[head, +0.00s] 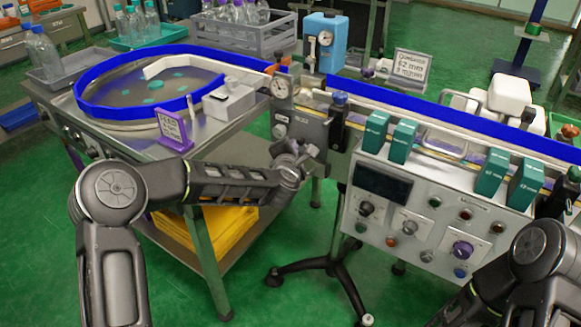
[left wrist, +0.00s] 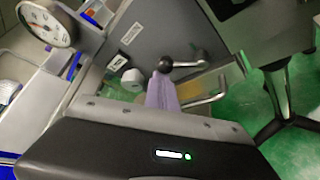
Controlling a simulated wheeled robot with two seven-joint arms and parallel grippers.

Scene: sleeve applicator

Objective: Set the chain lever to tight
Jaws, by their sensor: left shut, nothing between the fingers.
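In the left wrist view a lever with a black ball knob (left wrist: 165,65) and a short metal arm sits on a grey machine housing (left wrist: 135,40). I take it as the chain lever; its setting cannot be read. My left gripper (left wrist: 161,82) has its pale purple fingers shut and empty, with the tips right by the ball knob; I cannot tell whether they touch it. In the head view my left gripper (head: 300,158) is at the housing's lower front, and the lever is hard to make out there. My right gripper is out of view.
A dial gauge (head: 279,88) sits on the housing. A control box (head: 430,215) with knobs and buttons stands to the right, below the conveyor (head: 420,108). A round feed table (head: 155,85) with a blue rim is at left. A metal bar handle (left wrist: 205,97) is near the fingers.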

